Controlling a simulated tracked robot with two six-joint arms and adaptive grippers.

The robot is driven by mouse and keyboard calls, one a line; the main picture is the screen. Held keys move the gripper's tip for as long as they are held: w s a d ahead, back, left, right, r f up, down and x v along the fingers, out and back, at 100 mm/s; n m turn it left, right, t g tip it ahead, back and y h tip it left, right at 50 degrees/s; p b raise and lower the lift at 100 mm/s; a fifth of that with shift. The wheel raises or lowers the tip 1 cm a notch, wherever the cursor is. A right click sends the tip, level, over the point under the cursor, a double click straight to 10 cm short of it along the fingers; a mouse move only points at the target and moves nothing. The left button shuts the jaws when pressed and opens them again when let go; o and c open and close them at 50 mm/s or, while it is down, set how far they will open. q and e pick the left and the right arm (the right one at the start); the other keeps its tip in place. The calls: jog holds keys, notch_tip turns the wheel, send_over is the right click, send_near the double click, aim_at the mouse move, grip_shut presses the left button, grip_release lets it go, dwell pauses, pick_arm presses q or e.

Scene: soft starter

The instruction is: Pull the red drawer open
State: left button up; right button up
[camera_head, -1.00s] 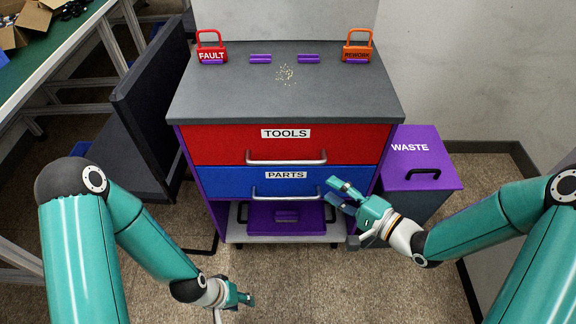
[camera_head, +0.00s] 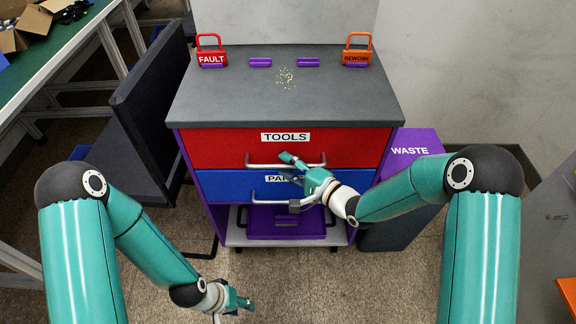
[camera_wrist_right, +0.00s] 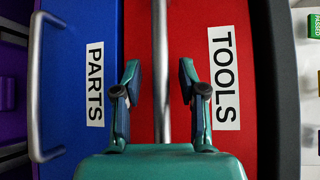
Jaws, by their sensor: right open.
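The red drawer (camera_head: 222,144), labelled TOOLS, is the upper drawer of the cabinet and looks closed. Its silver bar handle (camera_head: 262,164) runs across its lower front. My right gripper (camera_head: 288,168) is open in front of this handle. In the right wrist view the handle (camera_wrist_right: 161,60) passes between the parted fingers of my right gripper (camera_wrist_right: 160,75), with a gap on both sides. The red drawer front (camera_wrist_right: 193,25) fills the middle there. My left gripper (camera_head: 242,301) hangs low over the floor, away from the cabinet; its finger gap is too small to judge.
The blue PARTS drawer (camera_head: 225,185), with its own handle, is directly below, partly hidden by my right gripper. A purple tray (camera_head: 262,228) lies underneath. A purple-lidded WASTE bin (camera_head: 410,147) stands right of the cabinet. Red and orange padlock-shaped holders stand on the grey top (camera_head: 230,100).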

jog(key=shift+a, duration=0.1)
grip_shut()
